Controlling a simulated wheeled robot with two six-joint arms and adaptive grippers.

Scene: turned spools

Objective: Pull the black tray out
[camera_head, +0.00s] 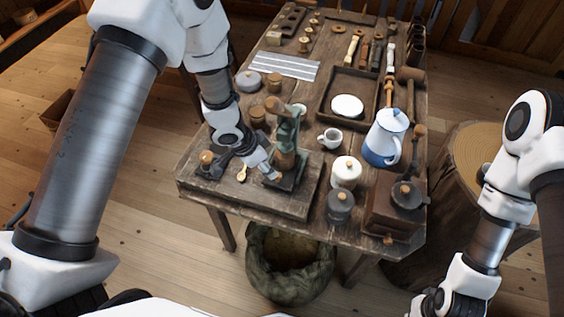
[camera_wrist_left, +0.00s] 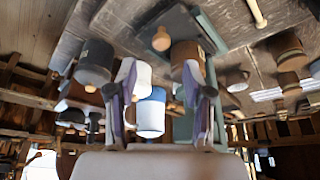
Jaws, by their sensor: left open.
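The black tray (camera_head: 287,184) shows as a dark, low piece at the foot of the green stand (camera_head: 290,135), on the wooden board at the table's front left. In the left wrist view the tray (camera_wrist_left: 165,22) is a dark panel with a round wooden knob (camera_wrist_left: 161,39). My left gripper (camera_head: 272,170) is close by the tray, and its fingers hide part of it. In the left wrist view the left gripper (camera_wrist_left: 165,95) is open, with nothing clearly held between its fingers. I cannot tell whether it touches the knob.
A white mug (camera_head: 330,138), a white lidded jar (camera_head: 346,172), a grey jar (camera_head: 340,206) and a blue-white pot (camera_head: 387,137) stand right of the stand. A wooden grinder (camera_head: 395,215) is at the front right corner. A sack (camera_head: 290,270) stands below the front edge.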

